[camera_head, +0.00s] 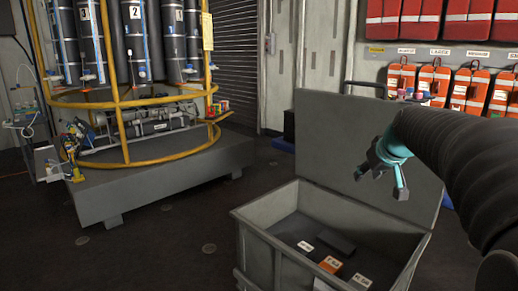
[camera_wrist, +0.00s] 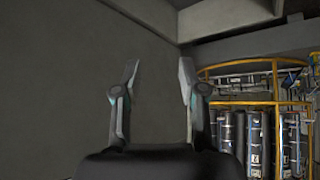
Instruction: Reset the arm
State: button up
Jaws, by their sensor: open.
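My gripper (camera_head: 380,178) hangs from my black arm at the right of the head view. It is above the open grey bin, in front of the raised lid, with its fingers apart and nothing between them. In the wrist view my gripper (camera_wrist: 158,80) shows two separated fingers with only a grey surface behind them.
The open grey bin (camera_head: 262,236) holds a few small labelled items, one an orange box (camera_head: 331,265). Its lid (camera_head: 330,140) stands up behind. A rosette with a yellow frame (camera_head: 118,88) stands on a grey platform (camera_head: 110,195) at left. Orange bags (camera_head: 432,82) hang at right.

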jog(key=s+a+f+g, duration=0.1)
jog(key=s+a+f, duration=0.3)
jog(key=s, duration=0.6)
jog(key=s+a+f+m, duration=0.1)
jog(key=s+a+f, duration=0.3)
jog(key=s, duration=0.7)
jog(key=s+a+f+g, duration=0.1)
jog(key=s+a+f, duration=0.3)
jog(key=s, duration=0.6)
jog(key=shift+s+a+f+g, duration=0.25)
jog(key=shift+f+g, duration=0.05)
jog(key=shift+f, duration=0.45)
